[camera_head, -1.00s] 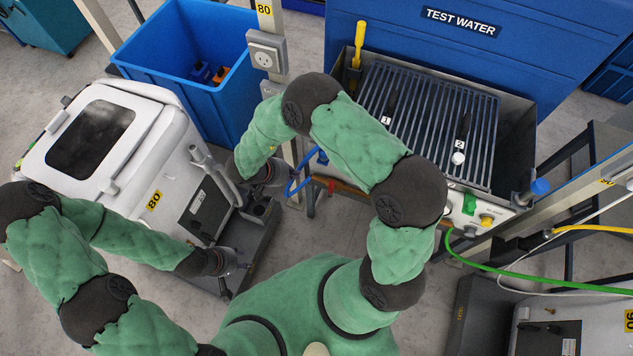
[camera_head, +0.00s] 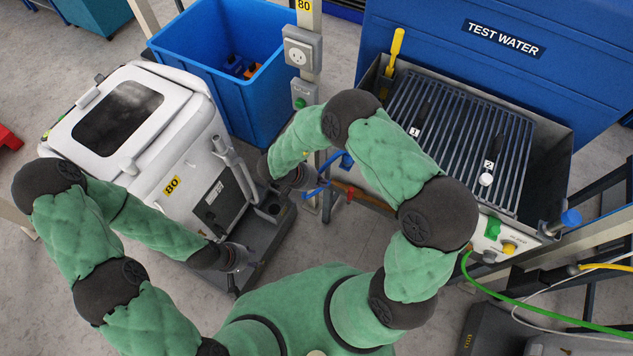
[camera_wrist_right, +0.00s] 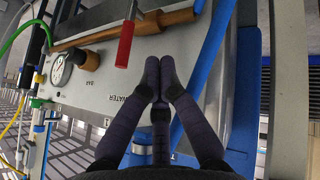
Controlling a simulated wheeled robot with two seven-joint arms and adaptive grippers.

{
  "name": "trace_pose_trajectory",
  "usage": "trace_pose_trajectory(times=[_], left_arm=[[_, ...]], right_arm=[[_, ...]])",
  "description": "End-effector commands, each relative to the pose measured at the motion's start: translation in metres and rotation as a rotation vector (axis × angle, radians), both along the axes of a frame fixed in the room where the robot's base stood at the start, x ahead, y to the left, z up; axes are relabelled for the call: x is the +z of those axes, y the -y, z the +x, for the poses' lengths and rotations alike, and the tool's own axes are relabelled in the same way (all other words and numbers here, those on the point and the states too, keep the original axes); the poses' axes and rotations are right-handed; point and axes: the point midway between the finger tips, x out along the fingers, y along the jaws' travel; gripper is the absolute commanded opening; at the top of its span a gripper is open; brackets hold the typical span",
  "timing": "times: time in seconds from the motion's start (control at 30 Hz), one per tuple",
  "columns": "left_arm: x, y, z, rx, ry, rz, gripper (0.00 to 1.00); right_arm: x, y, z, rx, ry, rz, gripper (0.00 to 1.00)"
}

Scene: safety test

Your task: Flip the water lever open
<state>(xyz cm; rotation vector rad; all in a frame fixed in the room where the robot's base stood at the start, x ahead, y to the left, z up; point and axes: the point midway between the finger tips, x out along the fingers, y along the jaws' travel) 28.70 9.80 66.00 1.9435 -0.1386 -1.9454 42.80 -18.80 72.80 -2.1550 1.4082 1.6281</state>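The water lever has a red handle (camera_wrist_right: 126,44) on a copper pipe, beside the printed word WATER on a metal panel (camera_wrist_right: 105,75) in the right wrist view. In the head view the small red handle (camera_head: 350,193) shows below the test-water basin. My right gripper (camera_wrist_right: 160,64) has its dark fingertips together, empty, just beside the handle's free end and apart from it in the picture. In the head view my right gripper (camera_head: 305,178) is left of the lever, partly hidden by its arm. My left gripper (camera_head: 240,258) is low by the white machine; its fingers are unclear.
A blue hose (camera_wrist_right: 205,65) runs close beside the right fingers. A gauge (camera_wrist_right: 60,70) sits on the panel. The grated basin (camera_head: 460,130) stands behind my right arm. A white machine (camera_head: 190,130) and blue bin (camera_head: 222,90) stand left, with a post (camera_head: 308,25) between bin and basin.

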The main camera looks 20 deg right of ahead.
Motion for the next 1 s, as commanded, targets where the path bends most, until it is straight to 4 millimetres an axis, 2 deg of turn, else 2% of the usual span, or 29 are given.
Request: trace_pose_trajectory(times=[0.03,0.23,0.6,1.0], left_arm=[[-0.008,0.0,0.0,0.0,0.0,0.0,0.4],[-0.025,0.0,0.0,0.0,0.0,0.0,0.4],[-0.033,0.0,0.0,0.0,0.0,0.0,0.4],[-0.035,0.0,0.0,0.0,0.0,0.0,0.4]], right_arm=[[-0.012,0.007,0.0,-0.003,-0.001,0.0,0.0],[-0.042,0.029,0.0,-0.004,0.0,0.001,0.0],[-0.037,0.054,-0.02,0.0,0.001,0.001,0.0],[-0.037,0.059,-0.025,0.001,0.0,0.001,0.0]])
